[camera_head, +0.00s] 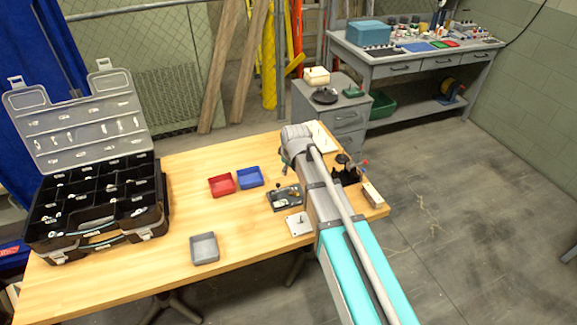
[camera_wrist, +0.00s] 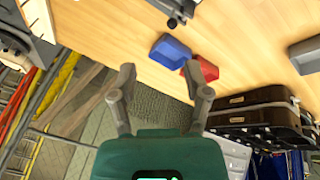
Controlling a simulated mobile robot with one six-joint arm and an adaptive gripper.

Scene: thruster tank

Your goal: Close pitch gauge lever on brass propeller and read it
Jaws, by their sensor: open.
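My gripper (camera_wrist: 158,72) shows in the wrist view with its two fingers spread and nothing between them. It points over the wooden table, and its fingertips are apart from everything there. In the head view my arm reaches across the right part of the table and hides its own gripper. A small grey fixture (camera_head: 284,198) with a dark knob and small pieces sits just left of the arm. A dark device (camera_head: 345,170) with a red-tipped part stands just right of it. I cannot tell which of these holds the brass propeller or the pitch gauge lever; both are too small to read.
On the table (camera_head: 150,265) are a red bin (camera_head: 222,186), a blue bin (camera_head: 250,177), a grey bin (camera_head: 204,248), a white plate (camera_head: 299,224), a wooden block (camera_head: 373,194) and an open black organizer case (camera_head: 95,210). A cluttered grey workbench (camera_head: 405,62) stands behind.

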